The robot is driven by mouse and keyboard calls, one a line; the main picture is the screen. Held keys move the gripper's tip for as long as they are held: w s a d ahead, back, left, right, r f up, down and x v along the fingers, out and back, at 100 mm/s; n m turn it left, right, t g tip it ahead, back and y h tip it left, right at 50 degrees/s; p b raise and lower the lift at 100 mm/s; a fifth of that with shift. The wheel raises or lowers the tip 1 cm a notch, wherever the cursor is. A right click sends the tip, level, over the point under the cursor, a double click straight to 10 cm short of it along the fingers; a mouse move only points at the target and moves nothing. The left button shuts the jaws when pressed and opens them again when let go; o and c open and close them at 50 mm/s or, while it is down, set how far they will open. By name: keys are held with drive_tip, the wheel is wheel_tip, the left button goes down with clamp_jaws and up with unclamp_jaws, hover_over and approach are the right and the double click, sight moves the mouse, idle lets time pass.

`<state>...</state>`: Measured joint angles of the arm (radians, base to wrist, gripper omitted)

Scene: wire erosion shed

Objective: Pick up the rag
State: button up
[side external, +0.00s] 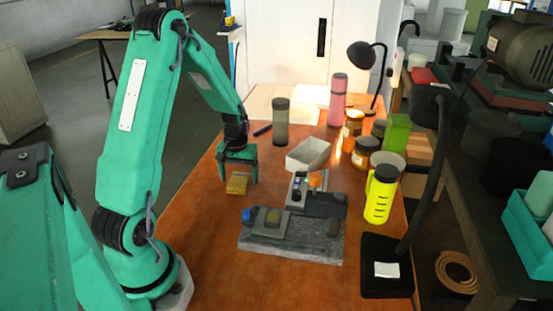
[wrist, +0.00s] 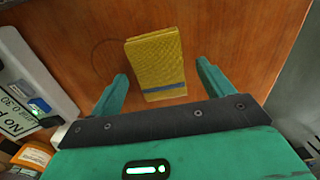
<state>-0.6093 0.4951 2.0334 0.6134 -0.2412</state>
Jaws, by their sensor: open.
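The rag is a folded yellow cloth with a blue stripe, lying flat on the wooden table. It shows in the side external view (side external: 237,184) just below my gripper and in the wrist view (wrist: 155,62) at the upper middle. My gripper (side external: 238,175) points down over it. In the wrist view my gripper (wrist: 163,85) has its two green fingers wide apart, one on each side of the rag's striped end, with gaps between fingers and cloth. Nothing is held. The height of the fingertips above the table is hard to tell.
The table left of the block (side external: 215,250) is clear.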

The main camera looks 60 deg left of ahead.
sight(239, 178)
drive_tip(key=shift+f, duration=0.15)
idle(0.3)
drive_tip(key=c, duration=1.1)
drive_tip(key=shift+o, duration=0.2)
drive_tip(key=shift+r, duration=0.9)
wheel_tip(239, 178, up, 2)
drive_tip(key=shift+r, duration=0.15)
drive_tip(key=d+r, duration=0.7)
drive_tip(key=d, duration=0.4)
drive_tip(key=shift+w+d, duration=0.35)
drive_tip(key=shift+w, duration=0.05)
